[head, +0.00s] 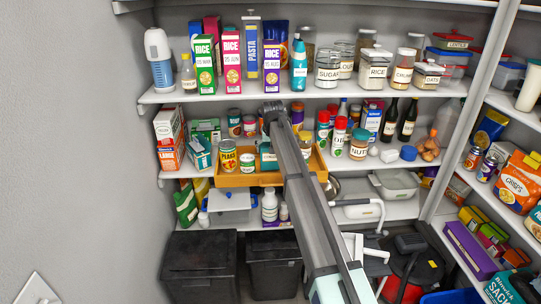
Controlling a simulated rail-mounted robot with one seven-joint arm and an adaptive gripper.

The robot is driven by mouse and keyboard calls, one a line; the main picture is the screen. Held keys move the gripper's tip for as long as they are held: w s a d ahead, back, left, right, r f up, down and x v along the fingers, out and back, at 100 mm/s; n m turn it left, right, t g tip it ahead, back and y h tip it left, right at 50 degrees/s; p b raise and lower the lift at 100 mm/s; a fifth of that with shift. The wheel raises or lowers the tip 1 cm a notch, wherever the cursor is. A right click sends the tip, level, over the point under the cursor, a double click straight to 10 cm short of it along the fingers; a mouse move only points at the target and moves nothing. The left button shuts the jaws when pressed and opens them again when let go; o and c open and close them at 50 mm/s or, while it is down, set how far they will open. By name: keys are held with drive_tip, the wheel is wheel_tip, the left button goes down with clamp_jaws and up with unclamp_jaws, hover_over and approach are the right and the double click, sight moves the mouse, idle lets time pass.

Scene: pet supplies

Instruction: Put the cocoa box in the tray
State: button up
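The wooden tray (240,181) stands on the middle shelf, left of centre. My gripper (273,110) is at the far end of the arm, above the back of the tray and just below the upper shelf. Its fingers are too small and dark to show whether they are open or hold anything. I cannot tell which box is the cocoa box, as most small labels are unreadable.
Several boxes, including an orange one (170,157) and a teal-and-white one (201,153), stand left of the tray. Spice jars and dark bottles (390,120) crowd the right. The upper shelf (215,95) is close above my gripper. A grey wall borders the left.

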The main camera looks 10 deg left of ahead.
sight(271, 156)
drive_tip(key=shift+f+p, duration=0.5)
drive_tip(key=shift+f, duration=1.35)
drive_tip(key=shift+f, duration=0.1)
drive_tip(key=o, duration=1.1)
drive_tip(key=b+v, duration=0.3)
drive_tip(key=v, duration=0.9)
drive_tip(key=shift+w, duration=0.1)
